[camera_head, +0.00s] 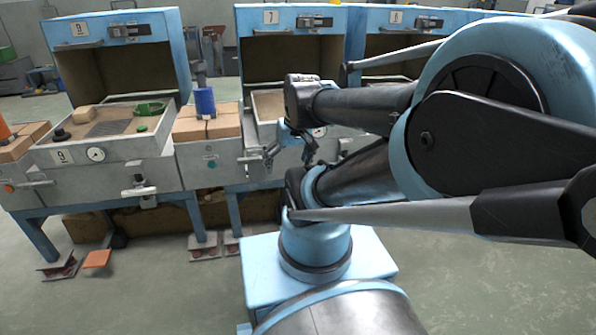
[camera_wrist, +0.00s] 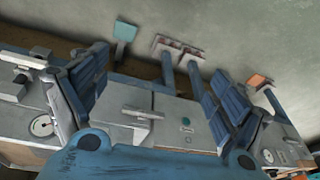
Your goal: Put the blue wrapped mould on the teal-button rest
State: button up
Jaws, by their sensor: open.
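The blue wrapped mould (camera_head: 205,101) is a blue cylinder standing upright on the tan brick top of the teal-button rest (camera_head: 222,125), between furnaces 9 and 7. A grey-blue piece shows just above and behind it. The small teal button (camera_head: 211,163) is on the rest's grey front; in the wrist view it also shows (camera_wrist: 186,121). My gripper (camera_head: 289,155) is open and empty in front of furnace 7, right of the rest and apart from the mould. Its two fingers stand wide apart in the wrist view (camera_wrist: 150,68), where I cannot make out the mould.
Furnace 9 (camera_head: 112,25) has a tray (camera_head: 150,148) with a green ring and small pieces. Furnace 7 (camera_head: 290,18) stands behind my gripper. An orange object (camera_head: 4,130) is on another brick-topped rest at the far left. An orange plate (camera_head: 97,259) lies on the floor.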

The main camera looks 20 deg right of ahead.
jog(key=shift+m+g+h, duration=0.3)
jog(key=shift+m+h, duration=0.3)
jog(key=shift+s+d+f, duration=0.3)
jog(key=shift+s+d, duration=0.35)
jog(key=shift+s, duration=0.2)
jog(key=shift+s+d+f, duration=0.3)
jog(key=shift+s+d, duration=0.35)
jog(key=shift+s, duration=0.15)
